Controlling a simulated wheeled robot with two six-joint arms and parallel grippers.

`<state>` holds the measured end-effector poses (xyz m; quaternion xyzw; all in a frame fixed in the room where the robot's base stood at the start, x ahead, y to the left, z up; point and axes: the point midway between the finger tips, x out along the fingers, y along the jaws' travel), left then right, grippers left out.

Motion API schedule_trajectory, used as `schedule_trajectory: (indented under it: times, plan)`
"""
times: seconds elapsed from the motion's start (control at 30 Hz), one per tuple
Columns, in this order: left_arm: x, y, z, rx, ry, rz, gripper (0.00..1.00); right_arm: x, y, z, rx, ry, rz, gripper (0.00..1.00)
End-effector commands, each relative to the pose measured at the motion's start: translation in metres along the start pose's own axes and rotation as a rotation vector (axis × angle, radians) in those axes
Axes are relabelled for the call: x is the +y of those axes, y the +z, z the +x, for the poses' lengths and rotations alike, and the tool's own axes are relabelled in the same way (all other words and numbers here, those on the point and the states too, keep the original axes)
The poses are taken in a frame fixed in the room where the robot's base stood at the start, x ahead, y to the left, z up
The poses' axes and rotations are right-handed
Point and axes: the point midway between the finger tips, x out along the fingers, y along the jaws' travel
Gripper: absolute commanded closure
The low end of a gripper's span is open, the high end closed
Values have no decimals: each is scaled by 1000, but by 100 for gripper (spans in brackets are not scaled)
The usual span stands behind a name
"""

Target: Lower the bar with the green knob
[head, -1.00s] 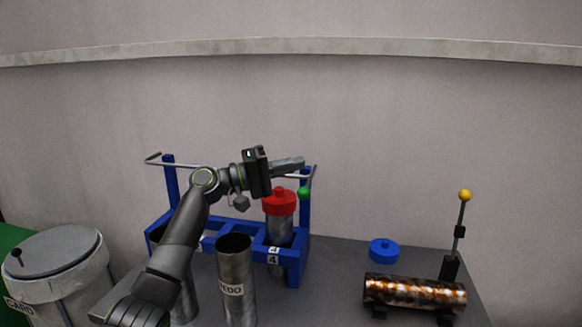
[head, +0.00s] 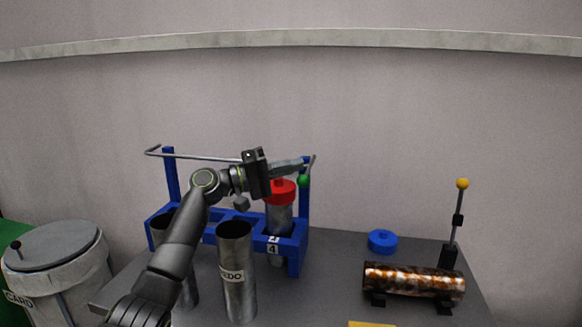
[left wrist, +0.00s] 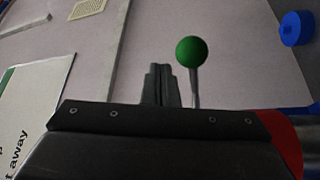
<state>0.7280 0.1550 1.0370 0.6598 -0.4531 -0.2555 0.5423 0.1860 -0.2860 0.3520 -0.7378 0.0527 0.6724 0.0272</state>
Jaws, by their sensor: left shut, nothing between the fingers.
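A thin grey bar (head: 200,155) runs across the blue rack (head: 205,222), near the tops of its two posts. The green knob (head: 303,181) is at the bar's right end, on a short bent arm hanging beside the right post. My left gripper (head: 300,163) is shut and empty, just above the knob in the head view and hiding part of the bar. In the left wrist view the knob (left wrist: 191,52) stands right of the closed fingertips (left wrist: 160,72), with a small gap visible. I cannot tell the depth between them. My right gripper is not in view.
A red-capped tube (head: 280,192) stands in the rack below my gripper. An open metal cylinder (head: 237,280) stands in front. A blue cap (head: 382,242), a rusty tube (head: 413,280) and a yellow-knobbed lever (head: 459,215) are at the right. A lidded bin (head: 60,270) is at the left.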

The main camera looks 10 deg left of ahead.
Motion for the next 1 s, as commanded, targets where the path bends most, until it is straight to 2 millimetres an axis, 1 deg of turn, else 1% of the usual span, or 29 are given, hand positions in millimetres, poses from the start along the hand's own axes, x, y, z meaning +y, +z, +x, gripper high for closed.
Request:
schedule_trajectory:
  times: [0.23, 0.33, 0.47, 0.6, 0.7, 0.83, 1.0]
  plan:
    - [1, 0, 0, 0, 0, 0, 100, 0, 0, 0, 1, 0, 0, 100]
    - [8, -2, 1, 0, 1, 2, 100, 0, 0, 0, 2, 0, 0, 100]
    - [28, -8, 5, 0, 2, 4, 100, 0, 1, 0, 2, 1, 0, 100]
    - [56, -16, 9, 0, 1, 5, 100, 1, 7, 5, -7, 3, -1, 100]
    - [72, -21, 12, 0, 2, 3, 100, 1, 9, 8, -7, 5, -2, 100]
    - [87, -26, 14, 0, 0, 2, 100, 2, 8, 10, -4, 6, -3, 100]
    - [94, -28, 15, 0, -1, -1, 100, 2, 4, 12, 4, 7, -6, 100]
